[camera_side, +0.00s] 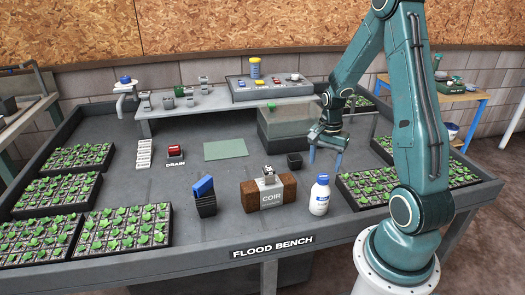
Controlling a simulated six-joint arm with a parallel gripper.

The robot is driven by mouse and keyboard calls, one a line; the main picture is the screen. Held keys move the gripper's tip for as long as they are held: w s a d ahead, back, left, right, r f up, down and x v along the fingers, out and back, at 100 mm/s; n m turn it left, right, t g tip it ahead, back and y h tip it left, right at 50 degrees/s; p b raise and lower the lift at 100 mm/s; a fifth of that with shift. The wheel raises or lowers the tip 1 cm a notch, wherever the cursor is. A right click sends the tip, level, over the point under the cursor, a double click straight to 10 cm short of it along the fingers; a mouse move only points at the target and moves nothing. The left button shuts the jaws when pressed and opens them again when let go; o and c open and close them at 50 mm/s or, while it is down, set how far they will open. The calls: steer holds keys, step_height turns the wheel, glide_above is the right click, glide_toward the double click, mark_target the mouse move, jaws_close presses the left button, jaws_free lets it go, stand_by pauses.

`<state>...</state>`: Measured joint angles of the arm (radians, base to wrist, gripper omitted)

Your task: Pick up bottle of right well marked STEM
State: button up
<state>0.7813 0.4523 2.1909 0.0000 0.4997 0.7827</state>
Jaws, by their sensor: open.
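A white bottle (320,197) with a blue cap and a blue-and-white label stands upright near the front edge of the bench, right of a brown COIR block (270,195). Its label is too small to read. I cannot make out a well or the word STEM anywhere in view. My gripper (326,160) points down over the bench, behind and above the bottle and apart from it. Its blue fingers are spread with nothing between them. A small black pot (294,160) is left of my gripper.
The FLOOD BENCH (215,215) has seedling trays (127,226) at left and right (362,188). A clear-sided tank (290,130) stands behind my gripper. A dark holder with a blue item (204,196) stands left of the COIR block. Bare bench lies around the green mat (225,150).

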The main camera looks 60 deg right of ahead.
mark_target(323, 176)
steer(key=shift+f, duration=1.15)
steer(key=shift+f, duration=0.15)
steer(key=shift+s+f, duration=0.15)
steer(key=shift+f, duration=2.3)
steer(key=shift+c, duration=0.4)
jaws_close()
